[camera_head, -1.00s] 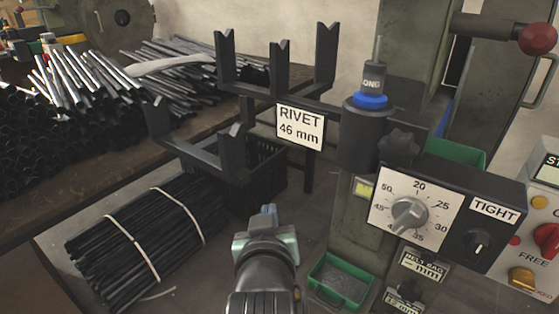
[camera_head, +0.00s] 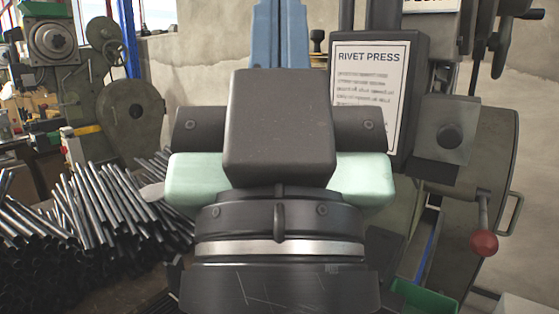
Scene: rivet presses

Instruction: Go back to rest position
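My gripper (camera_head: 281,22) fills the middle of the head view, seen from behind and pointing up. Its blue fingers stand side by side with no clear gap, so it looks shut. The dark block, the pale green housing and the wrist below hide much of the scene. The rivet press (camera_head: 410,75), with its "RIVET PRESS" sign (camera_head: 370,95), stands behind and to the right of my gripper.
A lever with a red knob (camera_head: 484,243) sticks out at the right. A green bin (camera_head: 425,301) shows at the lower right. Many dark metal tubes (camera_head: 90,215) lie at the left, with a green machine (camera_head: 130,115) behind them. A bare wall is at the far right.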

